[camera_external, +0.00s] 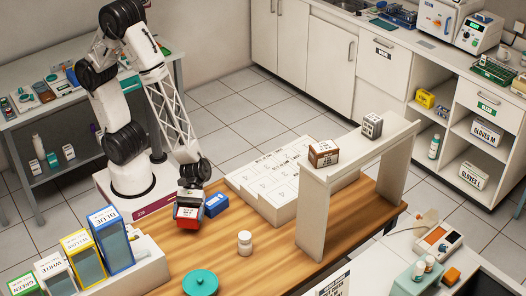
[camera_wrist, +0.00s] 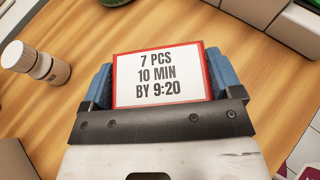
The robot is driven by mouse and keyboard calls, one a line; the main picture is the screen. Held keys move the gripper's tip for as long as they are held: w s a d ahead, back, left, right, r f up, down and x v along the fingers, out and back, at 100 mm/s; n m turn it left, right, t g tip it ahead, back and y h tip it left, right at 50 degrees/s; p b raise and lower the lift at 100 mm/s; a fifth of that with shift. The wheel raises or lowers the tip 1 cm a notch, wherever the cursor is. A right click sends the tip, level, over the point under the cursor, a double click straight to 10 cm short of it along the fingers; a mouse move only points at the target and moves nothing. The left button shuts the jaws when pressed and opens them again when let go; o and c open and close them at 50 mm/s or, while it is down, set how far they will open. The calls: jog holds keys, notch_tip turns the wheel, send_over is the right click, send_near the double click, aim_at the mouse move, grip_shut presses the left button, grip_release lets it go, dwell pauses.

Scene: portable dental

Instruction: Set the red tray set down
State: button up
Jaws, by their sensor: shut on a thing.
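The red tray set (camera_external: 187,213) is at my gripper (camera_external: 190,198) over the left part of the wooden table. In the wrist view, a white label with a red border, part of the red tray set (camera_wrist: 160,75), reads "7 PCS 10 MIN BY 9:20". The blue fingers of my gripper (camera_wrist: 157,84) stand on either side of it and are shut on it. The tray set looks close to the table top, but I cannot tell whether it touches. Its underside is hidden.
A white bottle (camera_external: 245,243) and a teal round lid (camera_external: 200,283) stand nearer the front. White stepped block (camera_external: 265,185) and white shelf bridge (camera_external: 312,215) are to the right. Bare wood (camera_external: 275,268) lies at front.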

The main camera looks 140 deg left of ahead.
jog(key=w, duration=0.8)
jog(key=shift+f, duration=0.35)
jog(key=shift+f, duration=0.1)
jog(key=shift+f, duration=1.65)
jog(key=shift+f, duration=0.15)
jog(key=o, duration=0.8)
jog(key=shift+o, duration=0.2)
jog(key=shift+v, duration=1.2)
notch_tip(320, 180, up, 7)
jog(key=shift+s+a+r, duration=0.2)
jog(key=shift+r, duration=0.05)
